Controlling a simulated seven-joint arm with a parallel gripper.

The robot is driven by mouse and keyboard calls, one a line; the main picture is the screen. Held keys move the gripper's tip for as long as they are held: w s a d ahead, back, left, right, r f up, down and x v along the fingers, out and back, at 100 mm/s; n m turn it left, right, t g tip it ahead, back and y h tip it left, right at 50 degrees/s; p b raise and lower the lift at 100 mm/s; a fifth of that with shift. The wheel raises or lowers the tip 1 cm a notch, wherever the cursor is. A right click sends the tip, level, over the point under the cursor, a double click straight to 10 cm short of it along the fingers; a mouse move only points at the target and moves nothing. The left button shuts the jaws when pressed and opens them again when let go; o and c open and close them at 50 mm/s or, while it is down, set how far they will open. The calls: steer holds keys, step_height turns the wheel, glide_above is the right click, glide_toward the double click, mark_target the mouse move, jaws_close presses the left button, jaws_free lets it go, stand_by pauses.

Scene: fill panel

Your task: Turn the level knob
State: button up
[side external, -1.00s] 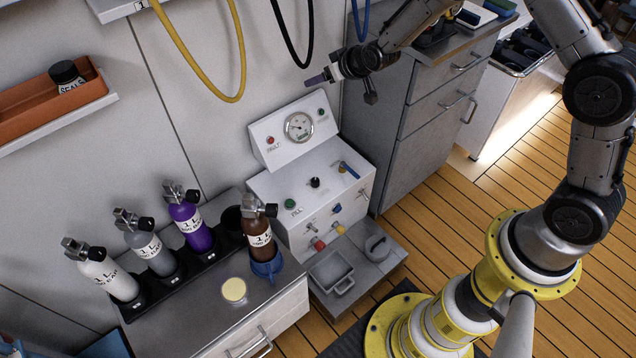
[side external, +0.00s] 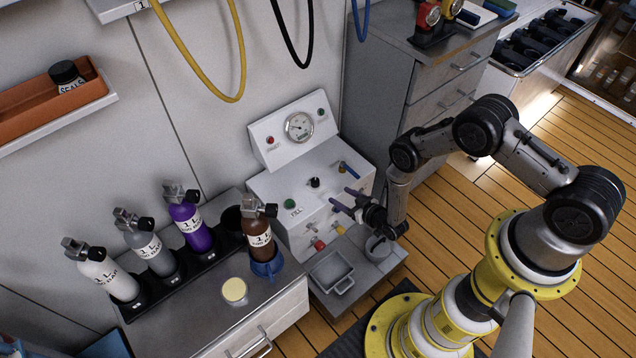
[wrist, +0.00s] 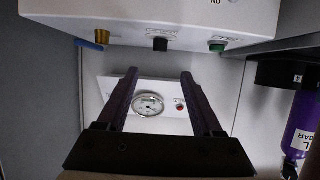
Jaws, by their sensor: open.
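The white fill panel (side external: 290,225) stands against the wall, with a round gauge (side external: 299,126) on its sloped back. A black knob (side external: 315,182) is on its top, between a green button (side external: 290,203) and a blue lever (side external: 349,170). The black knob also shows in the wrist view (wrist: 160,44). No readable label shows which control is the level knob. My gripper (side external: 342,197) is open and empty at the panel's front right. In the wrist view its two purple fingers (wrist: 158,74) are spread apart, with the black knob beyond their tips.
Several bottles stand left of the panel, including a purple one (side external: 192,225) and a brown one (side external: 259,238) near its edge. A grey cabinet (side external: 385,100) stands behind right.

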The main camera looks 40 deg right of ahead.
mark_target(318, 182)
steer(key=x, duration=1.3)
steer(key=shift+w+f, duration=0.2)
steer(key=shift+w, duration=0.05)
jaws_close()
